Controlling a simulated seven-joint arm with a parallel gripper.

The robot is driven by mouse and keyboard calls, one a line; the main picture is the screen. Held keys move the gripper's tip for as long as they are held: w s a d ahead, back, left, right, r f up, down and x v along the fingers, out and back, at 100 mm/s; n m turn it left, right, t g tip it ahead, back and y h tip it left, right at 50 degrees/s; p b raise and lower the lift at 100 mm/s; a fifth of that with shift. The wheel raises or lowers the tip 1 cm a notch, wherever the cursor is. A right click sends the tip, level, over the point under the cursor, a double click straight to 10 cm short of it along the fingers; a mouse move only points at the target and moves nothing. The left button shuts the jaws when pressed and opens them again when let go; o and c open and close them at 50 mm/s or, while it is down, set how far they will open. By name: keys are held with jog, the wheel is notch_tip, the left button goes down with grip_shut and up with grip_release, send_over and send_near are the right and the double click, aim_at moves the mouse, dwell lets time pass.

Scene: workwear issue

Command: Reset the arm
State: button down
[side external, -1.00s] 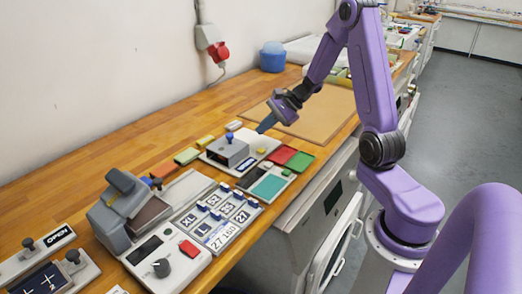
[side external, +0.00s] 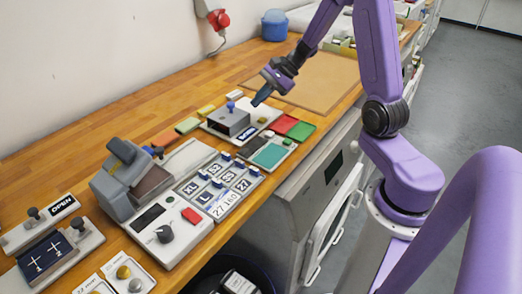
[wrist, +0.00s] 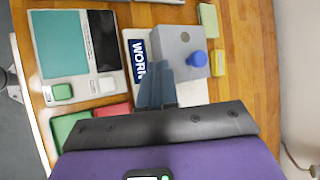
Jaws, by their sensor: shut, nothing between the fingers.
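My gripper (side external: 261,96) hangs over the wooden bench, just above and behind a small grey box with a blue knob (side external: 229,121). In the wrist view its dark fingers (wrist: 156,88) are together, with nothing seen between them. They overlap the edge of the grey box (wrist: 177,42) and partly cover a blue-and-white label reading "WORK" (wrist: 138,62). I cannot tell the exact height of the fingertips above these things.
Red (side external: 283,124) and green (side external: 301,131) pads lie right of the box, and a teal-screened device (side external: 270,155) in front. A size-label tray (side external: 218,183), a grey press (side external: 125,180) and a dial panel (side external: 163,232) stand nearer. A brown mat (side external: 310,80) lies bare behind.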

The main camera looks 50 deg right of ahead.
jog(key=s+a+r+n+g, duration=0.3)
jog(key=s+a+n+g, duration=0.3)
jog(key=s+a+n, duration=0.75)
jog(key=s+a+r+n+h, duration=0.1)
jog(key=s+n+h, duration=0.5)
jog(key=s+n, duration=0.9)
jog(key=shift+s+a+r+t, duration=0.3)
jog(key=shift+s+a+r, duration=0.05)
jog(key=shift+s+a, duration=0.25)
